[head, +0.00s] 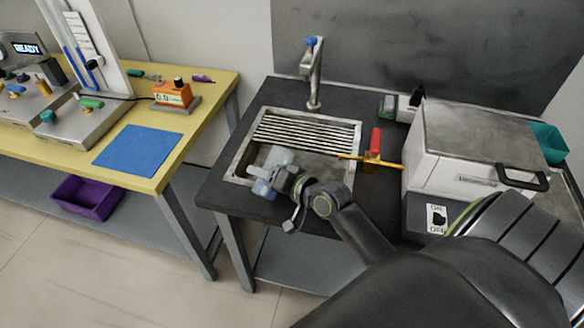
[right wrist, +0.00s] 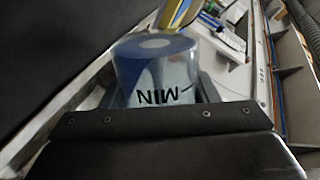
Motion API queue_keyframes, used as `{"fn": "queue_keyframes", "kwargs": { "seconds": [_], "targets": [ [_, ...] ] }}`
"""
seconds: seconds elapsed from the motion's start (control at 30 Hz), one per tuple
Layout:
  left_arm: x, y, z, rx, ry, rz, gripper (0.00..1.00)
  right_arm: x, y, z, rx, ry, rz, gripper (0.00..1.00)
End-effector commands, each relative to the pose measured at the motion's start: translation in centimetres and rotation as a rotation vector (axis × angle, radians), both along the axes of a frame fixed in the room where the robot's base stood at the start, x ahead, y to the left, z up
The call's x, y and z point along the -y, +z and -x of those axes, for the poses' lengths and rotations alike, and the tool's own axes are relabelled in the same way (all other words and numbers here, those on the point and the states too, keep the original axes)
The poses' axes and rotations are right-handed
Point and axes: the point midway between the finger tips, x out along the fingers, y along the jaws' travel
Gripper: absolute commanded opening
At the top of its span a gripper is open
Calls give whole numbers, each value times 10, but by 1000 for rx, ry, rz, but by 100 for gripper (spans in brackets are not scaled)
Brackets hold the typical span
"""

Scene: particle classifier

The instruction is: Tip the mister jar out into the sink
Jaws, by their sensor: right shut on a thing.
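My right gripper (head: 270,175) is shut on the mister jar (head: 282,156), a clear, bluish vessel. It holds the jar over the front left part of the sink (head: 328,168). In the right wrist view the jar (right wrist: 152,82) sits between the two fingers, and its "MIN" mark appears upside down. The gripper hides part of the jar in the head view, and I cannot tell its exact tilt or whether liquid is in it. My left gripper is not in view.
A tap (head: 314,75) stands behind the sink. A red-handled yellow item (head: 374,145) sits at the sink's right edge, beside a white machine (head: 465,140). A yellow table (head: 195,100) with a blue mat (head: 138,150) is to the left, across a gap.

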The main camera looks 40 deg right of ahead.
Motion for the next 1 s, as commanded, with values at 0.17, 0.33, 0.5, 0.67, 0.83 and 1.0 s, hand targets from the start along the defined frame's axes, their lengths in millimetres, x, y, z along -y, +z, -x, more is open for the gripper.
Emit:
{"fn": "queue_keyframes", "kwargs": {
  "seconds": [0.17,0.33,0.5,0.67,0.83,1.0],
  "targets": [
    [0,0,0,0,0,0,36,0,0,0,-10,0,-22,29],
    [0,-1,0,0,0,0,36,-1,-1,0,-19,0,-42,29],
    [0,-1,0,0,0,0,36,-1,-1,0,-29,0,-64,29],
    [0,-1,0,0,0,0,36,-2,-2,1,-37,2,-83,29],
    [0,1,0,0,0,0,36,-2,1,1,-46,1,-104,29],
    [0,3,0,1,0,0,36,-2,2,1,-56,1,-125,29]
  ]
}}
